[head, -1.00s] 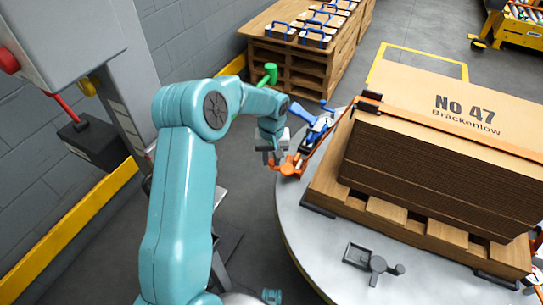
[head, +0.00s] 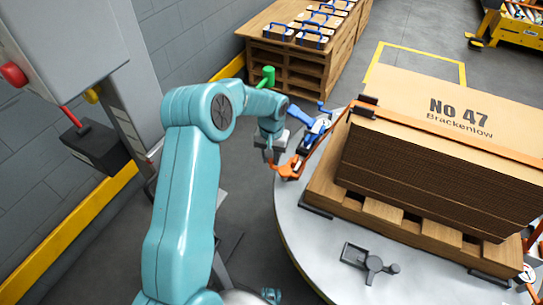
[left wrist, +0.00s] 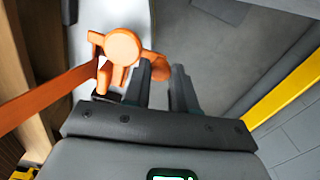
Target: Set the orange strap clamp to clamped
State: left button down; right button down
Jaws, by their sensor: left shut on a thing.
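The orange strap clamp (head: 288,168) is at the left edge of the round grey platform, with an orange strap rising from it over the cardboard stack. In the left wrist view, its round orange hub (left wrist: 122,47) and strap (left wrist: 45,98) show left of the fingers. My left gripper (head: 271,159) is at the clamp's outer end, shut on its orange handle. In the left wrist view, the fingers of my left gripper (left wrist: 164,72) hide part of that handle. The clamp's exact lever angle is hard to tell. My right gripper is not in view.
The cardboard stack (head: 400,180) stands on a wooden pallet (head: 392,232) on the platform (head: 320,255). A blue clamp (head: 315,132) is just behind the orange one. A grey pedal-like fixture (head: 370,262) is in front. A grey machine column (head: 110,85) stands at left.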

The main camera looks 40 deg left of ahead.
aim_at(272, 160)
pick_arm(q)
jog(key=c, duration=0.9)
grip_release()
jog(key=shift+r, duration=0.1)
notch_tip(272, 160, up, 16)
jog(key=p, duration=0.4)
jog(key=shift+r, duration=0.1)
